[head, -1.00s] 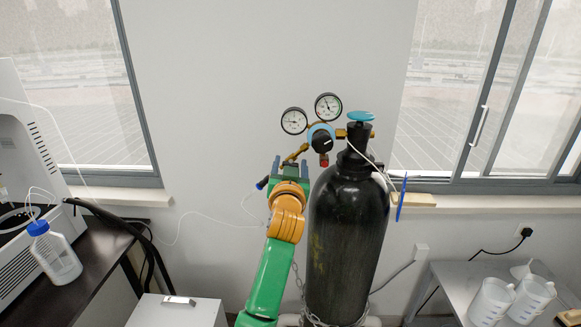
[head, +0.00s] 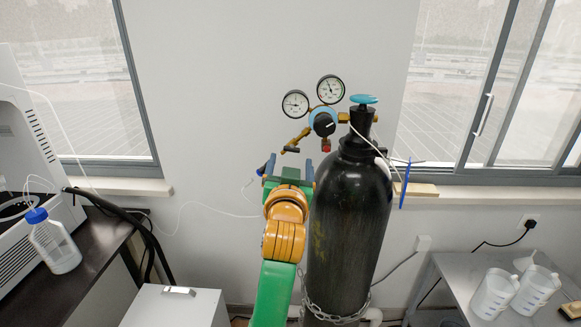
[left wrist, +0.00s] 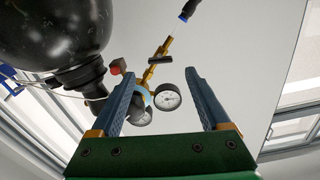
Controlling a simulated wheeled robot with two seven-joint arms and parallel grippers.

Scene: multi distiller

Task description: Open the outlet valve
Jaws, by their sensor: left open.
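The brass outlet (head: 300,137) slants down-left from the regulator beside the black gas cylinder (head: 350,215). A small dark handle, apparently the outlet valve (head: 291,150), sits at its lower end; it also shows in the left wrist view (left wrist: 160,60). My left gripper (head: 289,166) is open and empty, just below the valve in the head view. In the left wrist view the open fingers (left wrist: 161,75) frame the regulator, with the valve just beyond the fingertips and no contact visible. My right gripper is out of view.
Two gauges (head: 330,89), a black knob (head: 324,124) and a teal cylinder wheel (head: 363,99) stand close by. A dark hose end with a blue ring (left wrist: 186,14) is near the outlet. A bench with a bottle (head: 53,246) is left; a table with beakers (head: 495,294) is right.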

